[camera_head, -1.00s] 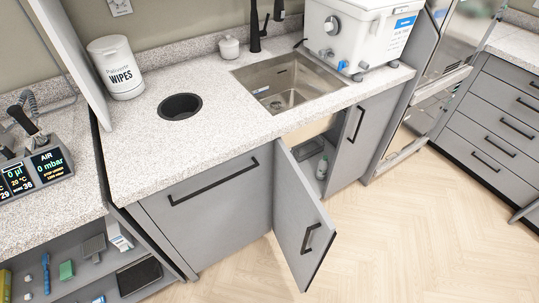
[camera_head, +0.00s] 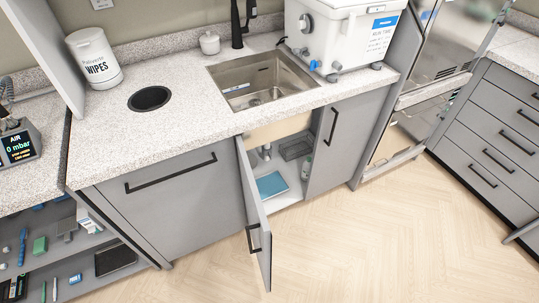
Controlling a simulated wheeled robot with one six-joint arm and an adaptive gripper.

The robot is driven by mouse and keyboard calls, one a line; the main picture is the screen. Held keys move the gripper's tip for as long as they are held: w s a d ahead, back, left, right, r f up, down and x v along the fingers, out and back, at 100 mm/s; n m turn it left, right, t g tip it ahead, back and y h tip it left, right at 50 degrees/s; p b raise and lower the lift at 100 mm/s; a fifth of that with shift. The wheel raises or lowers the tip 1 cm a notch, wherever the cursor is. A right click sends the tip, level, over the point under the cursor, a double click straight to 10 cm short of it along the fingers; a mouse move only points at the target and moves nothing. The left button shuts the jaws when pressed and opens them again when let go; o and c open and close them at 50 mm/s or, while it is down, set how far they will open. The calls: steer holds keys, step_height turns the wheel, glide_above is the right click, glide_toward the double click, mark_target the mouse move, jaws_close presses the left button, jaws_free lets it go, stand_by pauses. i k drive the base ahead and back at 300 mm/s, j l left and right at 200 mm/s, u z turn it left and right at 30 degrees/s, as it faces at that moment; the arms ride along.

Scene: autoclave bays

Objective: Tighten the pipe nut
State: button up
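The cabinet under the sink (camera_head: 262,80) stands open, with its left door (camera_head: 252,215) swung out toward me. Inside, a small grey pipe-like part (camera_head: 265,152) shows below the sink, partly in shade. It is too small to tell whether a pipe nut is on it. The upper part of the cabinet's inside is hidden by the counter edge. My gripper is not in view.
In the cabinet are a blue flat item (camera_head: 271,186), a dark basket (camera_head: 297,148) and a bottle (camera_head: 307,168). The right cabinet door (camera_head: 347,138) is shut. The wooden floor (camera_head: 400,235) in front is clear. An open shelf (camera_head: 75,265) stands at left.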

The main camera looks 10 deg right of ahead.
mark_target(265, 153)
steer(key=i+l+u, duration=0.1)
steer(key=i+l, duration=0.45)
steer(key=i+l+u, duration=0.15)
steer(key=i+l, duration=0.15)
steer(key=l, duration=0.15)
steer(key=i+l, duration=0.25)
steer(key=l, duration=0.15)
steer(key=i+l+u, duration=0.25)
steer(key=i+l, duration=0.25)
steer(key=l, duration=0.25)
steer(key=i+l, duration=0.2)
steer(key=l, duration=0.25)
steer(key=u, duration=0.05)
